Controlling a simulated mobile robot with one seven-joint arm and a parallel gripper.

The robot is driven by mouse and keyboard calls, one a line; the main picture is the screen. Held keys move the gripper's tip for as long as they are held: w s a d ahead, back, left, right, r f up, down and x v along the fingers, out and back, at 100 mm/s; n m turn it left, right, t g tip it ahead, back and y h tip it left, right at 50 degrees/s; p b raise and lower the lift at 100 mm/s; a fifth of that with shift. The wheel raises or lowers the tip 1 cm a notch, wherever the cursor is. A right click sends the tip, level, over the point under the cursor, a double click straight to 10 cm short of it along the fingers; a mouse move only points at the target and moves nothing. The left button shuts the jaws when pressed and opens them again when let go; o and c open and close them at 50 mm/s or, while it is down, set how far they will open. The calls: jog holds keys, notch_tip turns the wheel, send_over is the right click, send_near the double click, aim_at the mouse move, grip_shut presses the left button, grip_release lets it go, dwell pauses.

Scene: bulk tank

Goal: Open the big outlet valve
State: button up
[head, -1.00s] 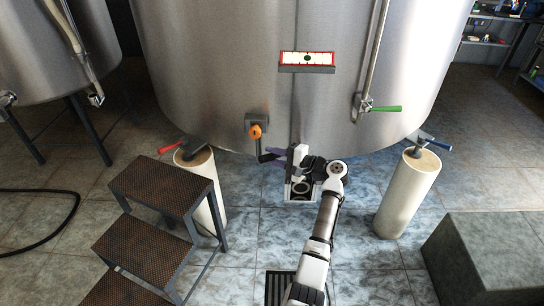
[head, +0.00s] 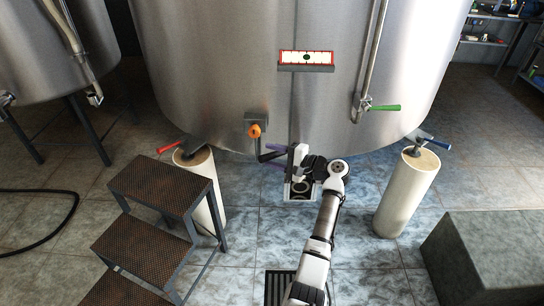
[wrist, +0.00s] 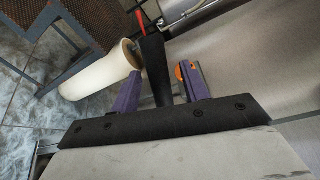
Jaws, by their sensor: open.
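The outlet valve (head: 255,131) sits low on the big steel tank, left of its vertical seam. It has a grey body and an orange hub. Its long black handle (head: 263,153) hangs down and bends right toward my gripper. My gripper (head: 272,154) has purple fingers, open and spread around the handle's end. In the wrist view the black handle (wrist: 154,62) stands between the two fingers of my gripper (wrist: 162,88), with a gap on each side. The orange hub (wrist: 179,72) shows just behind the right finger.
A green-handled valve (head: 384,108) is on a pipe at right. Red (head: 170,147) and blue (head: 436,144) handles sit by the two pale leg posts. Dark steps (head: 160,185) stand at left, a grey block (head: 485,255) at lower right. A floor drain (head: 281,287) lies in front.

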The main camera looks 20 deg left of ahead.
jog(key=s+d+r+b, duration=0.1)
jog(key=s+d+b, duration=0.1)
jog(key=d, duration=1.1)
jog(key=shift+s, duration=0.15)
jog(key=shift+r, duration=0.1)
jog(key=shift+c, duration=0.4)
